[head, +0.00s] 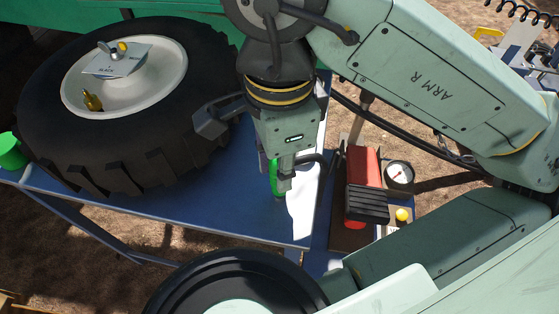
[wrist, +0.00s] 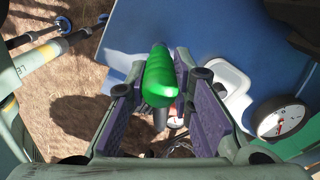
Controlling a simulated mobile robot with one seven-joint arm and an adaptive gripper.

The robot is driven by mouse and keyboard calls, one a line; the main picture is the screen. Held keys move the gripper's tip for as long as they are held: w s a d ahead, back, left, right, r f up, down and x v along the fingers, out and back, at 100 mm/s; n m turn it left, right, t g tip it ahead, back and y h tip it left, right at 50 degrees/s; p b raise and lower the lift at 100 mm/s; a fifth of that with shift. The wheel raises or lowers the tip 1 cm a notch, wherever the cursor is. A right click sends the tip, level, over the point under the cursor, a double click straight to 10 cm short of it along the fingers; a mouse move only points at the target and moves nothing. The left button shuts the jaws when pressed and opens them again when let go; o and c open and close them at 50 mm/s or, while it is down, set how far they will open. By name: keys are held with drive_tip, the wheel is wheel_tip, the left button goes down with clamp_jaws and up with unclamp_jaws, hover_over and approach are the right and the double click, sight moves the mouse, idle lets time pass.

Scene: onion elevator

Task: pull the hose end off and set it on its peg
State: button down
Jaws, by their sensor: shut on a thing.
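My gripper (head: 282,183) is shut on a green ribbed grip (head: 273,178), over the blue table's right part. In the wrist view the green grip (wrist: 159,78) lies between the two purple-padded fingers, with a dark part below it. It may be the hose end; I cannot tell for certain, and its lower end is partly hidden. The big black tyre (head: 190,152) lies flat on the table at the left, with a brass valve (head: 92,101) on its pale rim. I cannot make out a peg.
The blue table (head: 215,208) is bare in front of the tyre. A red and black compressor (head: 363,180) with a round gauge (head: 399,174) stands to the right of my gripper. A green cylinder (head: 10,152) is at the far left. A paper card (head: 117,60) lies on the wheel.

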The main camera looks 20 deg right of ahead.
drive_tip(key=shift+f+b, duration=0.55)
drive_tip(key=shift+f, duration=0.05)
drive_tip(key=c, duration=1.3)
unclamp_jaws()
drive_tip(key=o, duration=0.4)
drive_tip(key=shift+c, duration=0.2)
drive_tip(key=shift+r, duration=0.1)
drive_tip(key=shift+r+p, duration=2.7)
drive_tip(key=shift+r, duration=0.75)
